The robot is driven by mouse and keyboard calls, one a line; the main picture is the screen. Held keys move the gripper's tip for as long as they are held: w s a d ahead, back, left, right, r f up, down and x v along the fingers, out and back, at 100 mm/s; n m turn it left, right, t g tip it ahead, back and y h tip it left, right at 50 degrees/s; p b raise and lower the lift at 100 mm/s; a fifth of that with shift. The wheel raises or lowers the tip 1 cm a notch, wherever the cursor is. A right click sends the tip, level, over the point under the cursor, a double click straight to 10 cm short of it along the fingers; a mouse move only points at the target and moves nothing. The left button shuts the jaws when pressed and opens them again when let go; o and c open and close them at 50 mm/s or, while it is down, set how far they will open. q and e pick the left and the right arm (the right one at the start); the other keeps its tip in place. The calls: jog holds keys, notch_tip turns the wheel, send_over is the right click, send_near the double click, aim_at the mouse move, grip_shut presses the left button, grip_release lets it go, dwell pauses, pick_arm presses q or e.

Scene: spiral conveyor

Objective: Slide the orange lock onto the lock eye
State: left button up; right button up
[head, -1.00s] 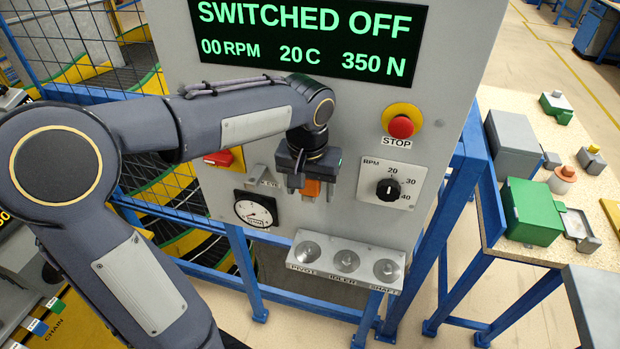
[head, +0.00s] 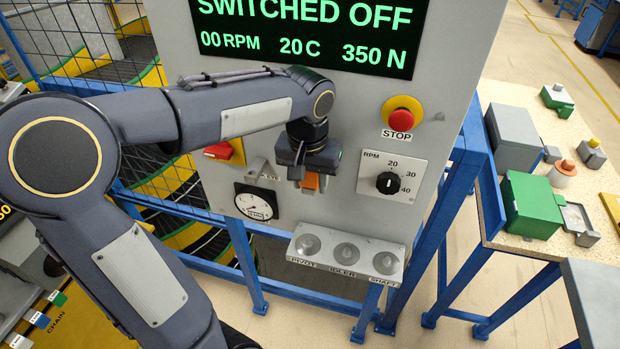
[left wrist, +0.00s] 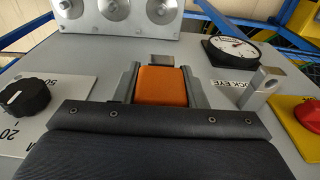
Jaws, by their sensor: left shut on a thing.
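My left gripper (head: 308,180) is in front of the grey panel, shut on the orange lock (head: 311,181). In the left wrist view the orange lock (left wrist: 162,86) sits between the two fingers, with a grey metal piece at its far end. The lock eye (left wrist: 258,90) is a grey metal bracket with a hole, standing out from the panel by its label. It shows in the head view (head: 257,167) to the left of the gripper. The lock and the eye are apart. My right gripper is not in view.
The red switch (head: 219,152) on its yellow plate and the gauge (head: 256,202) are left of the gripper. The RPM knob (head: 388,183) and stop button (head: 401,120) are to the right. A shelf with three round holders (head: 345,254) juts out below.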

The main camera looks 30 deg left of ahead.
pick_arm(q)
jog(key=shift+r+p, duration=1.25)
jog(key=shift+r, duration=0.3)
jog(key=shift+r, duration=0.35)
jog(key=shift+r+p, duration=1.75)
jog(key=shift+r, duration=0.3)
jog(key=shift+s+f, duration=0.1)
